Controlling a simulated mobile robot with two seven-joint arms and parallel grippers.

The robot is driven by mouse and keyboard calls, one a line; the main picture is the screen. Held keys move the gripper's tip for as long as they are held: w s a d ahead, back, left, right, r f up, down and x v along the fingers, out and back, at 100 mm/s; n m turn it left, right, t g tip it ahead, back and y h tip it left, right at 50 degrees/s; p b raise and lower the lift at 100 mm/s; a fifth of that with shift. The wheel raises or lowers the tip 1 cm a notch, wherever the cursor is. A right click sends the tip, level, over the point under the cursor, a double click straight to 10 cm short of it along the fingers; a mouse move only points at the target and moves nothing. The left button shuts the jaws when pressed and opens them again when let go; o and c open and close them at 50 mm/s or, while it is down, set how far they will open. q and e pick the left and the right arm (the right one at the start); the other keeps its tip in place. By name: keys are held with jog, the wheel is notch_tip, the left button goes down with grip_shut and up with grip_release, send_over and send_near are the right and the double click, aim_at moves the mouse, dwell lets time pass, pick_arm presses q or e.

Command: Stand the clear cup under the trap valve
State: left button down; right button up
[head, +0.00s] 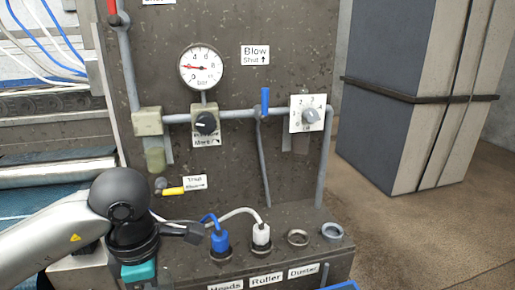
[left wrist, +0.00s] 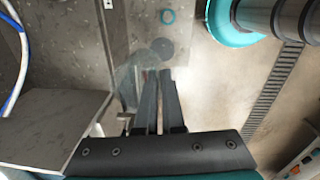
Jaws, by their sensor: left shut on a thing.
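The trap valve (head: 172,191) is low on the panel's left in the head view, with a yellow lever beside a "Trap" label (head: 194,183). My right gripper is in neither view.
A ledge below the panel holds a blue plug (head: 219,241), a white plug (head: 261,236) and two open sockets. A gauge (head: 201,68), pipes and a blue lever (head: 265,101) are above. A strapped tall stack (head: 403,95) stands right; brown floor (head: 400,240) is clear before it.

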pick_arm(q)
jog(key=m, duration=0.7)
jog(key=s+d+r+m, duration=0.1)
jog(key=m, duration=0.6)
jog(key=r+m, duration=0.1)
jog(key=m, duration=0.6)
jog(key=shift+s+d+m+g+h, duration=0.15)
jog(key=shift+d+m+g+h, duration=0.15)
jog(key=shift+m+h, duration=0.1)
